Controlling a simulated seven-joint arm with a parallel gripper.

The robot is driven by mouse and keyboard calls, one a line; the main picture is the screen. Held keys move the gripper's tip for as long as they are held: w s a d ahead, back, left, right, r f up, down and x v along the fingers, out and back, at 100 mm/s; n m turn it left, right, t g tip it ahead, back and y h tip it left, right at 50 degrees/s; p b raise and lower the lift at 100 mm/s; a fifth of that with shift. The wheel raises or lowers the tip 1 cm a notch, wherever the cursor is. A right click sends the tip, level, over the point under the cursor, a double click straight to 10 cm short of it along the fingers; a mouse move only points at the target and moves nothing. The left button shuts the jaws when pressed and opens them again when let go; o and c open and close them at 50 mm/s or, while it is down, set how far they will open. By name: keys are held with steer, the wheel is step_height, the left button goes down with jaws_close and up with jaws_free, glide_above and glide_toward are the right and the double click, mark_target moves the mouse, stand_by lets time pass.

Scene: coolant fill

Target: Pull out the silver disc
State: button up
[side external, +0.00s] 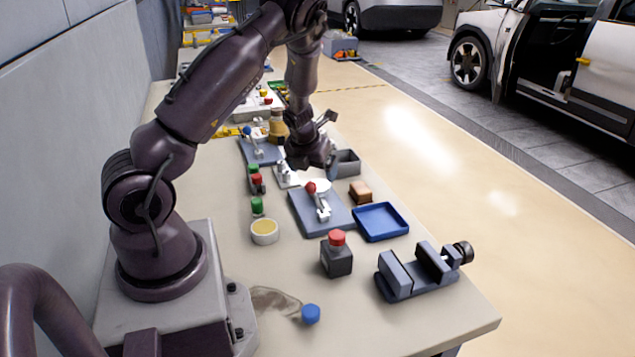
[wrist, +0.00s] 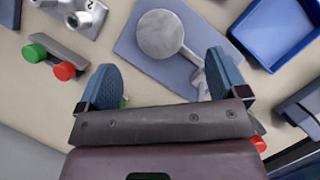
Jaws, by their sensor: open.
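A flat silver disc (wrist: 160,34) with a short stem lies over a blue-grey plate (wrist: 190,62) in the wrist view. Its stem runs down and right to a small metal fitting partly hidden by my right finger. The disc lies beyond the fingertips. In the side view my gripper (side external: 310,165) hangs just behind the plate.
A blue tray (side external: 380,223) stands right of the plate, with a brown block (side external: 360,191) behind it. A bowl (side external: 265,232) is at the left. The front table corner is clear.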

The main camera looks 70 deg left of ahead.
mark_target(319, 184)
steer(key=x, duration=0.7)
steer(key=shift+f, duration=0.15)
steer(key=c, duration=1)
steer(key=shift+o, duration=0.9)
steer(key=shift+w+r, duration=0.1)
steer(key=shift+r, duration=0.3)
steer(key=shift+r, duration=2.15)
